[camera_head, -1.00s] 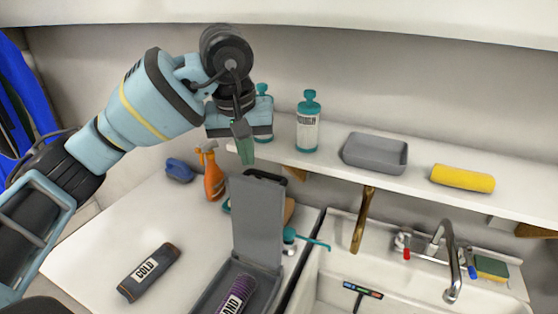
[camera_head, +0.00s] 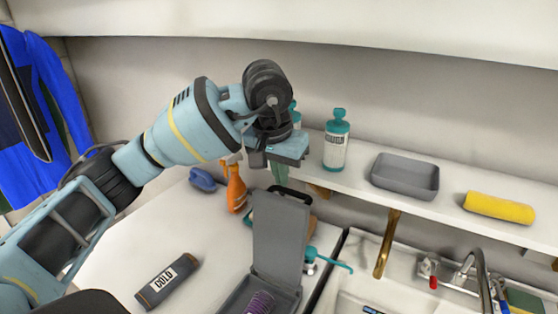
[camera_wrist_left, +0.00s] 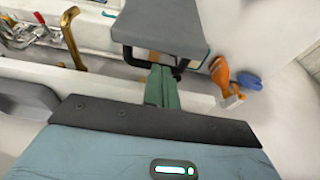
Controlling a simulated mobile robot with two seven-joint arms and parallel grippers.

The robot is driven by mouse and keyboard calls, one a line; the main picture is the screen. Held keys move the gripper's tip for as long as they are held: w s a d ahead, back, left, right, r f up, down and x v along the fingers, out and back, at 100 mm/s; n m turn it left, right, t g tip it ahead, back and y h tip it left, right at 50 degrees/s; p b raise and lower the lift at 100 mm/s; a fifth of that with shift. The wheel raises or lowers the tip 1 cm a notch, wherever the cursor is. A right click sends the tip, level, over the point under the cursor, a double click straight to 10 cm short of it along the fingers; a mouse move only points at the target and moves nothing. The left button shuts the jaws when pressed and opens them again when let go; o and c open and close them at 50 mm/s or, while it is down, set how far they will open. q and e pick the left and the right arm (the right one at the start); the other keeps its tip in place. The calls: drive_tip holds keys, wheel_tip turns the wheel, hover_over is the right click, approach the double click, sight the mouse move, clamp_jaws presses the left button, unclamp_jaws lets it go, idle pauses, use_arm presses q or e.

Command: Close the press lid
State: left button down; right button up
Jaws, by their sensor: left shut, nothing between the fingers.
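The grey press has its lid (camera_head: 281,238) standing open, nearly upright. Its base (camera_head: 238,297) is at the bottom of the head view, partly cut off, with a purple-wrapped cylinder (camera_head: 260,302) lying in it. My left gripper (camera_head: 279,173) has its green fingers shut and empty, pointing down just behind the lid's top edge. In the left wrist view, the closed fingers (camera_wrist_left: 161,88) are beside the dark handle at the end of the grey lid (camera_wrist_left: 160,28). Whether they touch cannot be told. My right gripper is not in view.
An orange spray bottle (camera_head: 235,188) and a blue item (camera_head: 203,179) stand left of the lid. A COLD-labelled cylinder (camera_head: 168,281) lies on the counter. A shelf behind holds a teal-capped bottle (camera_head: 337,140), grey tray (camera_head: 405,178) and yellow roll (camera_head: 499,207). The sink is right.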

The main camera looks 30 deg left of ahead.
use_arm(q)
drive_tip(key=shift+x, duration=1.95)
